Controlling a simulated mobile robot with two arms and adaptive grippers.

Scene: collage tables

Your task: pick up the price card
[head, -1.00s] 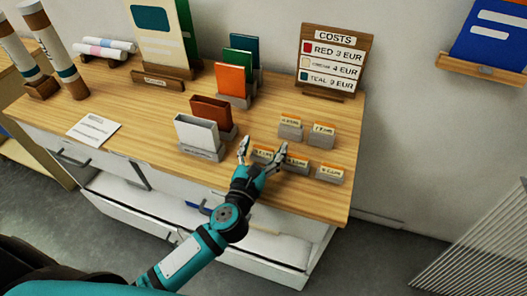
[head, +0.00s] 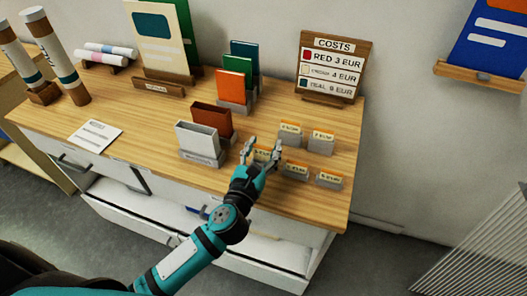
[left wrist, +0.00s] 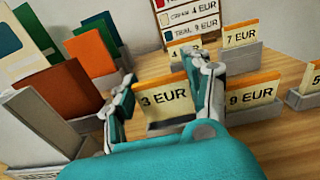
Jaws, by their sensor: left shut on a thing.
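The price card marked 3 EUR (left wrist: 164,98) is cream with an orange top edge and stands upright at its grey holder (left wrist: 158,130). My left gripper (head: 263,148) has its fingers on both sides of this card, shut on it. In the head view the card (head: 262,154) is partly hidden by the gripper. To its right stand the 9 EUR card (left wrist: 252,94) and a further card (head: 329,177). Behind are two more cards, one reading 7 EUR (left wrist: 240,37). My right gripper is not in view.
A wooden COSTS board (head: 331,68) stands at the back of the wooden table (head: 165,130). A white paper (head: 95,135) lies farther left. Bare tabletop lies along the right edge.

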